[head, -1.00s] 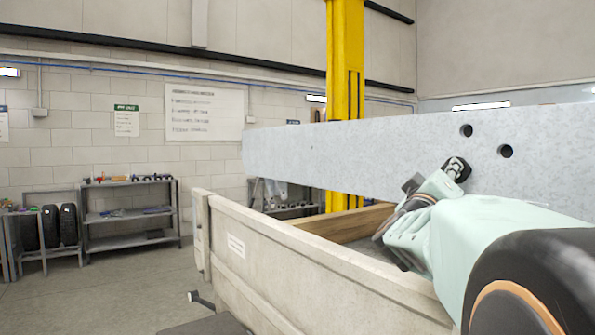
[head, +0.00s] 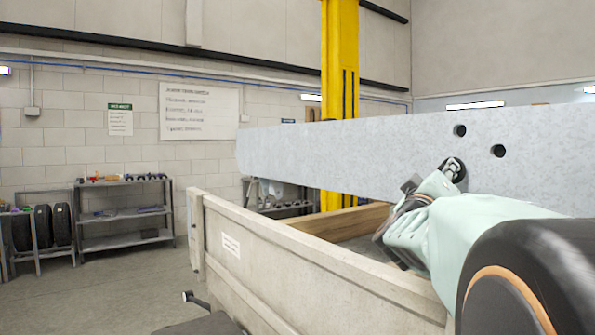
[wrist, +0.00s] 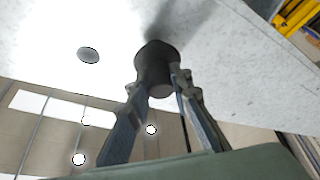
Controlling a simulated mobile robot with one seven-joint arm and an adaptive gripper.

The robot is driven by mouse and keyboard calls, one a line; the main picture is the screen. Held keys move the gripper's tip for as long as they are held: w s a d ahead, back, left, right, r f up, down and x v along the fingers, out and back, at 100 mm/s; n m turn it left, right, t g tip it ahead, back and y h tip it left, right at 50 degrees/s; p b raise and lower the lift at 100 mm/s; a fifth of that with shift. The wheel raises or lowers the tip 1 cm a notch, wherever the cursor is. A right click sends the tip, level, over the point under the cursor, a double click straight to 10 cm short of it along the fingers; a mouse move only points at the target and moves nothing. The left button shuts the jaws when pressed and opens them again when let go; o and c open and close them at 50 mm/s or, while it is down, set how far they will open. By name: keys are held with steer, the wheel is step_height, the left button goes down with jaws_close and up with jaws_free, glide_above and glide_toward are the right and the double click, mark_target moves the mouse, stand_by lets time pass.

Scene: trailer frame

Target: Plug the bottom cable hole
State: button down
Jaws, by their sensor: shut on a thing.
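A pale grey speckled trailer beam (head: 350,150) runs across the head view, with two dark round holes, an upper left one (head: 460,131) and a lower right one (head: 498,151). My gripper (head: 452,170) is at the beam's face, below and left of these holes. In the wrist view my gripper (wrist: 160,85) is shut on a dark round plug (wrist: 155,65). The plug's far end is at or very close to the beam face (wrist: 110,25). I cannot tell whether it touches or enters a hole. One open hole (wrist: 88,55) shows left of the plug.
A cream trailer side wall (head: 300,265) stands below the beam, close to my arm. A yellow post (head: 340,70) rises behind the beam. Shelves (head: 125,215) and tyres (head: 45,228) stand at the far left wall.

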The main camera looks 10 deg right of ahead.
steer(key=shift+w+d, duration=0.35)
steer(key=shift+d, duration=0.5)
steer(key=shift+d+r, duration=0.1)
steer(key=shift+w+d, duration=0.15)
steer(key=shift+d, duration=0.1)
steer(key=c, duration=1.7)
jaws_free()
steer(key=shift+o, duration=0.2)
